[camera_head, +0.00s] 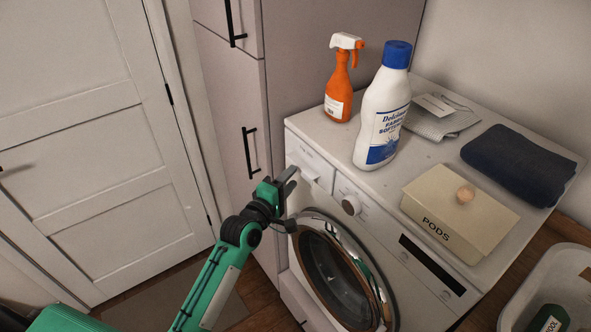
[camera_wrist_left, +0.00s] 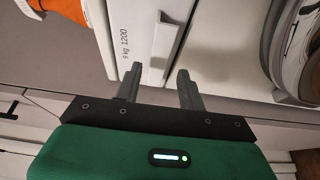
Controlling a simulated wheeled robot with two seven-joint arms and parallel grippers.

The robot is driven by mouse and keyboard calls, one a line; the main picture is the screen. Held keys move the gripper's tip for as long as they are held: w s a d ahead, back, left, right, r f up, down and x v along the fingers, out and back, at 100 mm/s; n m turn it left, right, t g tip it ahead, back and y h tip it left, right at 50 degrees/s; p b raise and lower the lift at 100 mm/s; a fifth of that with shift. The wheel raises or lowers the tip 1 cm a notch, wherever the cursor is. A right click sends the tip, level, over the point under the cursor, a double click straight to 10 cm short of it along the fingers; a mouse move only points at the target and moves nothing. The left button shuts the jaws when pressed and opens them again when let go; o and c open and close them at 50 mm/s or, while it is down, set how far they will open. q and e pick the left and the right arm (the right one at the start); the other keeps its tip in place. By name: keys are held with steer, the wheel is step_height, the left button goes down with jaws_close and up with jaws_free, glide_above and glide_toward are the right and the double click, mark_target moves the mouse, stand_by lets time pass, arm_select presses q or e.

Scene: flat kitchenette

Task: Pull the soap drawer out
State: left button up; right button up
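The white soap drawer (camera_head: 310,160) is at the upper left of the washing machine's front and looks flush with it. Its small protruding handle (camera_head: 311,175) is on the lower part of the drawer front. My left gripper (camera_head: 288,178) is open just in front of the drawer. In the left wrist view, the two fingers (camera_wrist_left: 157,75) are apart, with the drawer handle (camera_wrist_left: 166,38) just beyond the gap between the fingertips. The drawer front (camera_wrist_left: 130,25) there reads "9 kg 1200". I cannot tell whether a finger touches the handle. My right gripper is out of view.
The round door (camera_head: 335,270) is below my gripper. A tall cabinet (camera_head: 235,100) adjoins.

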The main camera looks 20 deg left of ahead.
arm_select(q)
steer(key=x, duration=0.3)
steer(key=shift+w, duration=0.15)
jaws_close()
